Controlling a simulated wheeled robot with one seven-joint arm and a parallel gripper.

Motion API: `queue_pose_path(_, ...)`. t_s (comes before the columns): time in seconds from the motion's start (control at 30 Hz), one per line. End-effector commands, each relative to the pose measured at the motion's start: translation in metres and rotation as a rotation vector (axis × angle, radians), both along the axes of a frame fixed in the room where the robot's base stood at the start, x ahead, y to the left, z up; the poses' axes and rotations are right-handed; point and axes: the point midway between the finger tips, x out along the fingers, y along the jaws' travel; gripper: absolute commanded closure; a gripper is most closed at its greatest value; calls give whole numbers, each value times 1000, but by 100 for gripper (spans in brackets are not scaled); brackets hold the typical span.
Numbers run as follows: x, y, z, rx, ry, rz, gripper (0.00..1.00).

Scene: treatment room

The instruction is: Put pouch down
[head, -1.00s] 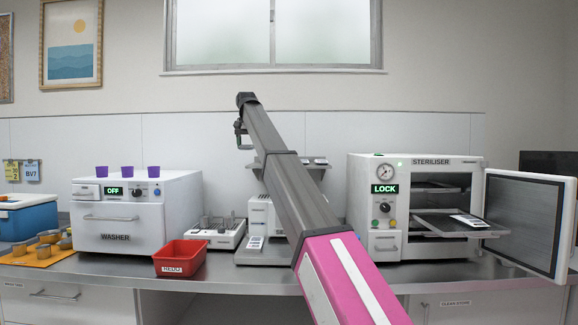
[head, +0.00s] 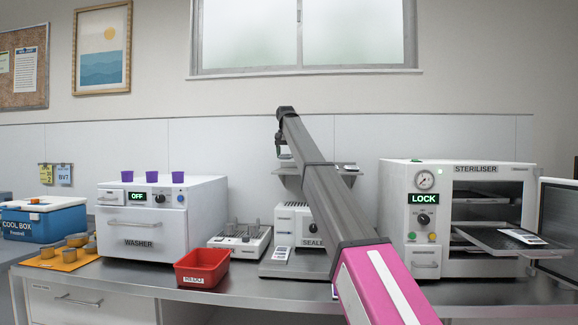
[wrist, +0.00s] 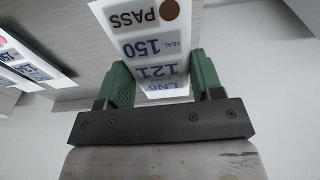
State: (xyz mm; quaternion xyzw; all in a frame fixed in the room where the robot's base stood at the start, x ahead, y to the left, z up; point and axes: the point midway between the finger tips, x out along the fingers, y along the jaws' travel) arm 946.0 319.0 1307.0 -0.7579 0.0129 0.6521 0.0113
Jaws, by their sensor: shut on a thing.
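My gripper (wrist: 162,78) is shut on a white pouch (wrist: 150,48), with a green finger on either side of it. The held pouch is printed PASS, SEAL 150, 121 and LN6 and has a brown dot. In the head view my gripper (head: 283,150) is small, at the far end of my arm, beside the small wall shelf (head: 292,171); the held pouch is hard to make out there. Another printed pouch (wrist: 30,62) lies on a grey surface at the left of the wrist view. I cannot tell whether the held pouch touches that surface.
The open steriliser (head: 405,190) shows LOCK and has a pouch (head: 522,237) on its pulled-out tray. The sealer (head: 300,262) carries a pouch (head: 281,255). A red tray (head: 202,268), a rack (head: 240,240), the washer (head: 150,225) and a blue cool box (head: 42,222) stand along the counter.

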Motion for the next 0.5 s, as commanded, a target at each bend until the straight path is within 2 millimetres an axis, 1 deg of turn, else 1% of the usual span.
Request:
queue_pose_path(0.03, 5, -4, -4, 0, 1, -1, 62)
queue_pose_path(0.1, 8, -7, -7, 0, 1, -1, 62)
queue_pose_path(0.27, 9, -8, -14, 0, 0, 0, 62)
queue_pose_path(0.5, 8, -8, -45, 0, 1, 0, 62)
